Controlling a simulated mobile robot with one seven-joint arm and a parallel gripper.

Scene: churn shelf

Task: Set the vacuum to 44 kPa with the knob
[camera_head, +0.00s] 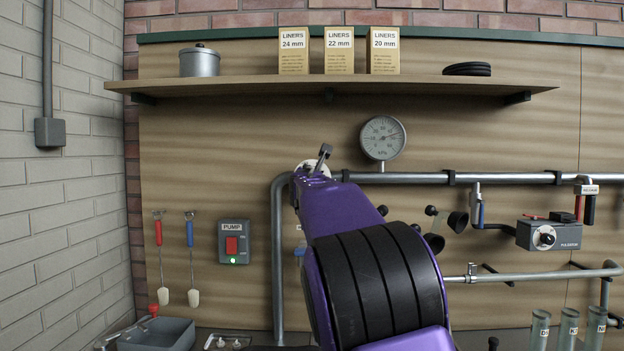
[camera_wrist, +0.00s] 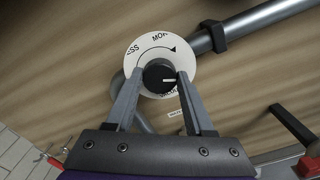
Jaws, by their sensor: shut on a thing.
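The vacuum knob (camera_wrist: 160,80) is black with a white pointer line. It sits on a round white dial plate (camera_wrist: 150,53) with a curved arrow and partly hidden lettering, "MOR" and "SS". My gripper (camera_wrist: 160,77) has one finger on each side of the knob and is shut on it. In the head view my purple arm hides the knob; only part of the dial plate (camera_head: 303,168) shows beside my gripper (camera_head: 321,160). The round kPa gauge (camera_head: 382,138) stands on the pipe to the right, its needle pointing right and slightly up; its figures are too small to read surely.
A grey pipe (camera_head: 460,178) runs along the wall behind my gripper. A wooden shelf (camera_head: 350,84) with liner boxes is above. A pump switch (camera_head: 233,242) with a green light is to the left. A pulsator box (camera_head: 549,234) and glass jars (camera_head: 568,328) are at right.

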